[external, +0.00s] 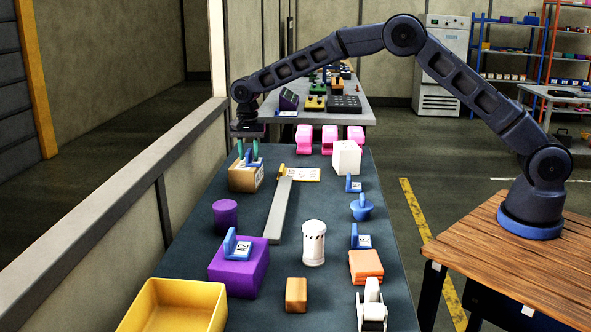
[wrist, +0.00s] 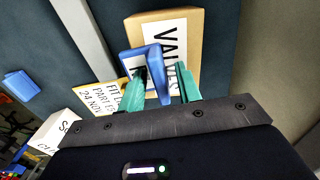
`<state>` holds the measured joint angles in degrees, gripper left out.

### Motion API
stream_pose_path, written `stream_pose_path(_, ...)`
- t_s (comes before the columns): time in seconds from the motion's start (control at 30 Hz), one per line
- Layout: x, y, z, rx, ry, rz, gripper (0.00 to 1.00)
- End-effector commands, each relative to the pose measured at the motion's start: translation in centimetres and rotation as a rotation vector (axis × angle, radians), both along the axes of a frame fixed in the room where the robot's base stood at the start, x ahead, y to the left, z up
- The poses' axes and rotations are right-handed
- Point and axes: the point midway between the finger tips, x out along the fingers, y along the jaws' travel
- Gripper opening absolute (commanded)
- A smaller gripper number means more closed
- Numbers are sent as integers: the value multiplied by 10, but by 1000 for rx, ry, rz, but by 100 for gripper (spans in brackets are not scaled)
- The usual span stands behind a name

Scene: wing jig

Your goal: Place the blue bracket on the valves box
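A blue bracket (external: 252,161) with a white label rests on the cardboard valves box (external: 240,181) at the left of the dark table. In the wrist view the bracket (wrist: 157,62) lies over the edge of the box's white label, which partly reads "VALVES"; the box's tan top (wrist: 193,22) shows around it. My gripper (external: 248,150) points down just above the box. In the wrist view its teal fingers (wrist: 160,80) stand on either side of the bracket's upright plate, with gaps visible. The gripper looks open; the fingertips' exact height against the bracket is hard to tell.
Other blue brackets sit on a purple box (external: 240,272), by an orange block (external: 366,266) and near a white box (external: 347,158). A grey bar (external: 281,212) lies right of the valves box. A purple cup (external: 226,215) stands in front. A yellow bin (external: 175,305) is at front left.

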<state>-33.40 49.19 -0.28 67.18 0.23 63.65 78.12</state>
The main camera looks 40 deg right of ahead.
Motion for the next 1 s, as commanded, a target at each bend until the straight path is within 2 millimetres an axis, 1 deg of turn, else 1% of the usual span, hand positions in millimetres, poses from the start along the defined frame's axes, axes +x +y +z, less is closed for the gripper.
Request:
stream_pose_path(0.17,0,0,8,1,-2,0,34)
stream_pose_path(0.27,1,0,21,1,-2,0,34)
stream_pose_path(0.6,1,0,86,1,-3,-1,34)
stream_pose_path(0.7,0,0,101,1,-1,-1,34)
stream_pose_path(0.83,1,0,115,1,-1,0,34)
stream_pose_path(1.0,0,0,122,-1,1,0,34)
